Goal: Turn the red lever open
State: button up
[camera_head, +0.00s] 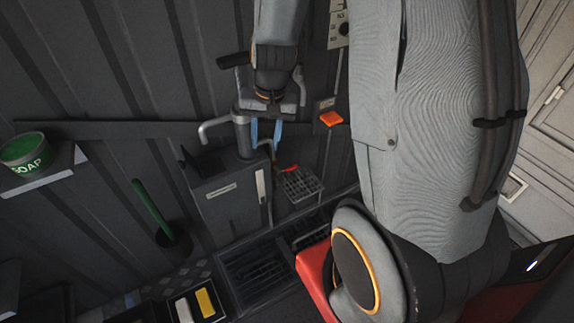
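A small red piece (290,169), which may be the red lever, shows at the back edge of a wire rack below and right of my gripper. It is small and partly hidden, so I cannot tell its setting. My gripper (266,135) points down in front of the wall, beside a grey pipe post. Its two blue fingertips are apart, with no object clearly held between them. The fingertips are above the red piece in the picture; I cannot tell the distance in depth.
A grey spout (214,128) juts left above a dark wall box (215,190). The wire rack (301,186) and an orange part (331,118) are to the right. A soap tub (26,152) stands on a left shelf. A green handle (152,208) rises from a dark holder. My arm blocks the right.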

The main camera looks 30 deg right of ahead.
jog(key=w+d+f+m, duration=0.5)
jog(key=w+d+f, duration=0.1)
jog(key=w+f, duration=0.15)
jog(key=m+p, duration=0.1)
jog(key=m, duration=0.6)
send_near(290, 168)
jog(key=shift+t+h, duration=0.3)
jog(key=shift+w+a+f+p, duration=0.1)
jog(key=shift+w+f+p, duration=0.1)
jog(key=shift+f, duration=1.1)
jog(key=shift+w+a+f+p, duration=0.15)
jog(key=shift+w+f, duration=0.1)
jog(key=shift+f, duration=1.1)
jog(key=shift+w+d+f+p, duration=0.1)
jog(key=shift+w+f+p, duration=0.1)
jog(key=shift+f, duration=1.1)
grip_shut()
jog(key=shift+a, duration=0.1)
